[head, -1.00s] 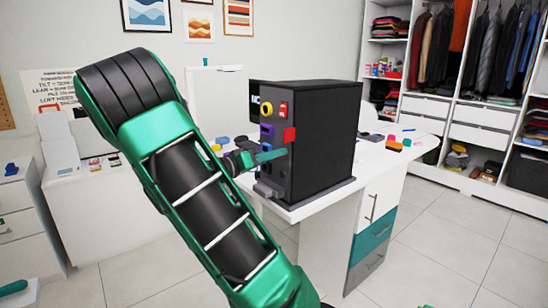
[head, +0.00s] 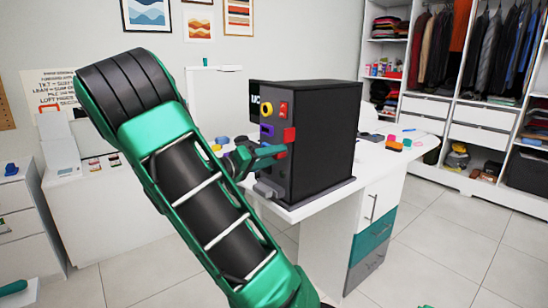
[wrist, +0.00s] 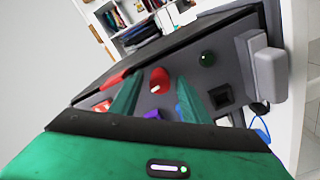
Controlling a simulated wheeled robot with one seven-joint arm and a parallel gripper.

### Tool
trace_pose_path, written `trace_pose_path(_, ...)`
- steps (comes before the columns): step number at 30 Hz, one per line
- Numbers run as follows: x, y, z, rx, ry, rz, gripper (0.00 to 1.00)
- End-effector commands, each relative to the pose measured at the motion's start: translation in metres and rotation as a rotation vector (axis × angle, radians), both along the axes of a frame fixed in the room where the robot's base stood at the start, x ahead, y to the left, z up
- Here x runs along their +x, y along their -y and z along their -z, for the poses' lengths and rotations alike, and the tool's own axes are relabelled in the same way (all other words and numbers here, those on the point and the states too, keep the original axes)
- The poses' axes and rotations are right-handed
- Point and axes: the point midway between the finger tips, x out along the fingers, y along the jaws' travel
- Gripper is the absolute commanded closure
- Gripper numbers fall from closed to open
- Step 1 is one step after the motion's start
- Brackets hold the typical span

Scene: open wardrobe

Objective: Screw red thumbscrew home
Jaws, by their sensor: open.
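The dark equipment box (head: 325,150) stands on the white table, with its panel of controls facing left. The red thumbscrew, a round red knob with a white mark, sits on the panel in the wrist view (wrist: 160,80). It shows partly in the head view (head: 281,151). My gripper (head: 274,151) is at the panel. In the wrist view its two green fingers (wrist: 158,97) are open, one on each side of the red knob, with gaps between. I cannot tell how deep the knob is seated.
A red block-like part (head: 290,134), yellow knob (head: 267,109), red switch (head: 284,109) and purple part (head: 267,130) sit near my fingers. Small coloured items lie on the table.

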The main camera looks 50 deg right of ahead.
Motion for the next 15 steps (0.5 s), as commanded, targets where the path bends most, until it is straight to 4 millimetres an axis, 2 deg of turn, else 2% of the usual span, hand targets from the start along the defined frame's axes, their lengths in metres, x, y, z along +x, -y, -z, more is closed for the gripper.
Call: trace_pose_path(15, 0.0002, -0.0002, 0.0000, 0.139, -0.578, 0.001, 0.58)
